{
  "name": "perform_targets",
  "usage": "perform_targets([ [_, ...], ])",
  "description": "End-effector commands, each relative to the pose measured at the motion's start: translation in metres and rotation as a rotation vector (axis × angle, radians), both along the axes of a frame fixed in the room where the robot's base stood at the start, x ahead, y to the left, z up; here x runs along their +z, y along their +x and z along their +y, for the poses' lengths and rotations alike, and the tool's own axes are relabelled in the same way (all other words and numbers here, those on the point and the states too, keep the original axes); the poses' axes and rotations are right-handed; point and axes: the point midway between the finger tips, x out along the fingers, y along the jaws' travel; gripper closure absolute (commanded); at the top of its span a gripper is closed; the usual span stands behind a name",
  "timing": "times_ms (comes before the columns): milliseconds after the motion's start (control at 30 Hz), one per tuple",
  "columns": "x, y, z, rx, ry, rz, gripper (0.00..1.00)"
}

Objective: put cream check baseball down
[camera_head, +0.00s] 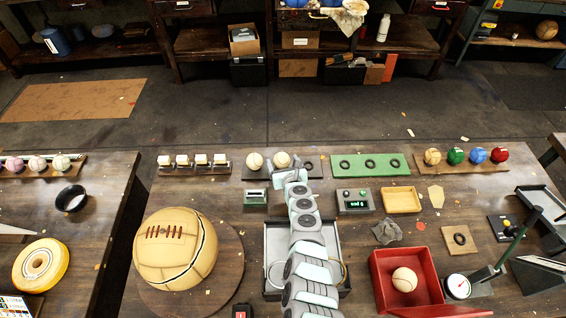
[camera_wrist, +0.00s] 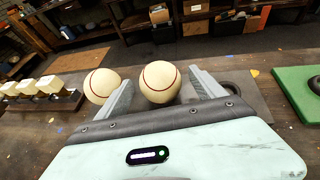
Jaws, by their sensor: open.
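Two cream balls sit side by side on a dark board (camera_head: 252,178) at the back of the table. The right cream ball (camera_head: 282,159), likely the cream check baseball, shows a red seam in the wrist view (camera_wrist: 160,82). My gripper (camera_wrist: 161,84) is open, with one finger on each side of this ball. Whether the fingers touch it cannot be told. The left cream ball (camera_head: 254,160) is just outside the left finger; it also shows in the wrist view (camera_wrist: 101,86). In the head view my gripper (camera_head: 291,174) is partly hidden behind my arm.
A dark ring (camera_head: 308,166) lies right of the balls, beside a green board (camera_head: 351,175). White blocks on a rack (camera_head: 194,172) stand to the left. A red box (camera_head: 376,270) holds another ball, and a large tan ball (camera_head: 165,262) sits front left.

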Motion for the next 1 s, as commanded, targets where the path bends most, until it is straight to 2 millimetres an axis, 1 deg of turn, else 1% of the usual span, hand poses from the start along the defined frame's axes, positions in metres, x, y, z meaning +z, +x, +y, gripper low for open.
perform_targets([
  [133,0.004,-0.004,-0.002,-0.002,0.001,0.000,0.21],
  [267,0.013,-0.014,-0.005,-0.002,0.002,0.001,0.21],
  [600,0.033,-0.058,-0.015,-0.007,0.003,0.000,0.21],
  [700,0.036,-0.072,-0.016,-0.001,0.005,0.002,0.21],
  [800,0.042,-0.083,-0.021,-0.005,0.001,-0.001,0.21],
  [1000,0.047,-0.100,-0.023,0.000,0.001,-0.002,0.21],
])
